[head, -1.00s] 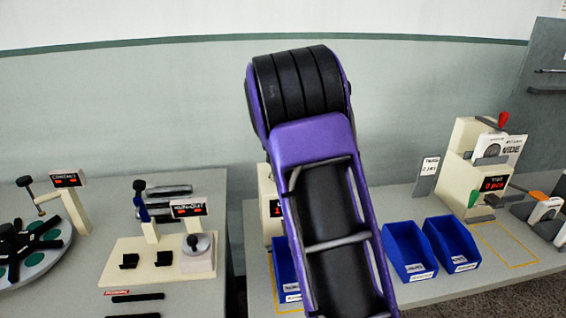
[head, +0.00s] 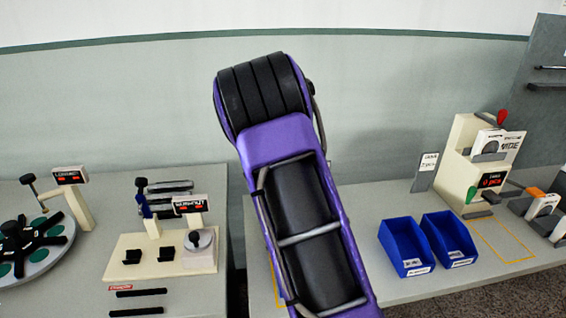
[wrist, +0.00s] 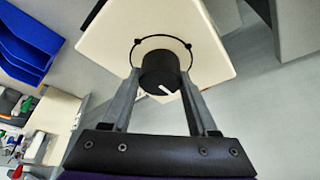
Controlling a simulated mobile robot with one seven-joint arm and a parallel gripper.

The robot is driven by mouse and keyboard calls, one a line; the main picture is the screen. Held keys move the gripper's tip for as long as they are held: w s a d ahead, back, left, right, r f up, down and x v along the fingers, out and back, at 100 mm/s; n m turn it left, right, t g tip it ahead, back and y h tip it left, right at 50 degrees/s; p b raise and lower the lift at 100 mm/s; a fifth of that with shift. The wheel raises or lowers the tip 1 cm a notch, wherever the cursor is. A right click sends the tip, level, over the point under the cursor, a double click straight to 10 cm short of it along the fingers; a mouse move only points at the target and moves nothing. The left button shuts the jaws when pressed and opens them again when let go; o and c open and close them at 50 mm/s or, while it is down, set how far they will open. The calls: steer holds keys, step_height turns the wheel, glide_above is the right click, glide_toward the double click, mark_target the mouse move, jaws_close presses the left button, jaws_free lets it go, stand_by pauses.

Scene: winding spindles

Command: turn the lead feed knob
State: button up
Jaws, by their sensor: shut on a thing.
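The lead feed knob (wrist: 160,72) shows in the wrist view as a black round knob with a white pointer line. The line points toward the lower right. The knob sits on a cream housing (wrist: 107,38) inside a thin dark ring with small dark marks. My gripper (wrist: 160,80) is shut on the knob, with one grey finger on each side of it. In the head view my purple arm stands in front, and the knob, its housing and my gripper are hidden behind it.
Two blue bins (head: 406,247) stand on the right bench, beside a cream machine (head: 475,160) with a red display. On the left bench are a cream fixture (head: 130,258) with a display and a turntable (head: 60,255) with black arms. A gap separates the benches.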

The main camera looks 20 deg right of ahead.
steer(key=o, duration=1.4)
steer(key=shift+c, duration=0.2)
steer(key=shift+r, duration=0.1)
steer(key=v, duration=1.7)
steer(key=shift+r, duration=0.2)
